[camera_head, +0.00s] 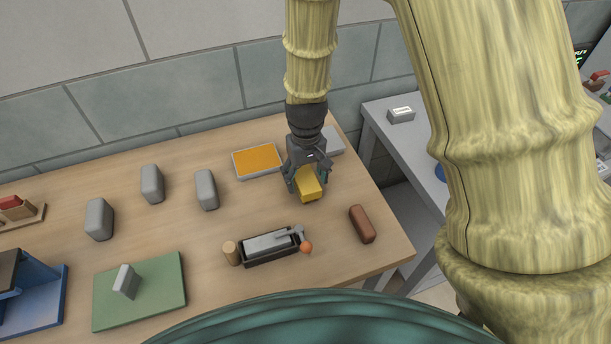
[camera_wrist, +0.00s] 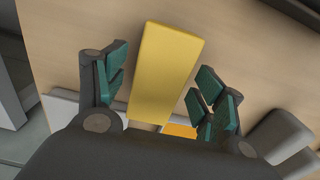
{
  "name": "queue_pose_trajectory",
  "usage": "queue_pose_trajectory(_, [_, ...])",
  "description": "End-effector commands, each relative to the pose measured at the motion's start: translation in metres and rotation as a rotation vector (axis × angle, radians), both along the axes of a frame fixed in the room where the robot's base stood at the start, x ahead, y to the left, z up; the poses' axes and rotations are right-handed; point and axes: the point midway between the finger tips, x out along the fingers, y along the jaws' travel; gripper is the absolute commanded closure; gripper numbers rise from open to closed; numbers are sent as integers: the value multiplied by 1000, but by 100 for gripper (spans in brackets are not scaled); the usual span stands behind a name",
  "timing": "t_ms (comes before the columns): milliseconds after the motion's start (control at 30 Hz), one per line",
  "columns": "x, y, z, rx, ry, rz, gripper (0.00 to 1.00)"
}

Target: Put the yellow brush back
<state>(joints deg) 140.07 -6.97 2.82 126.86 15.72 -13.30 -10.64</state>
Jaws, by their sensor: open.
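The yellow brush (camera_head: 309,187) is a plain yellow block near the back right of the wooden table. It also shows in the wrist view (camera_wrist: 170,60), long and slightly tilted. My gripper (camera_head: 306,176) is directly over it, pointing down. Its fingers are open, one on each side of the block, with gaps visible in the wrist view (camera_wrist: 163,78). Whether the block rests flat on the table is hard to tell. A shallow tray with an orange surface (camera_head: 257,160) lies just left of my gripper. A light grey tray (camera_head: 333,142) is partly hidden behind my gripper.
A black tray (camera_head: 270,257) holds a grey tool with an orange ball end, beside a wooden cylinder (camera_head: 231,253). A brown block (camera_head: 362,224) lies to the right. Several grey bricks (camera_head: 152,184) stand left. A green mat (camera_head: 165,279) bears another. A grey side table (camera_head: 400,142) stands right.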

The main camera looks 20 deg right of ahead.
Motion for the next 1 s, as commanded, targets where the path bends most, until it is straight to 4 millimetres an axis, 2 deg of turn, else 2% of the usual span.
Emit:
queue_pose_trajectory(267, [1,0,22,0,-4,0,31])
queue_pose_trajectory(1000, [1,0,107,0,-2,0,31])
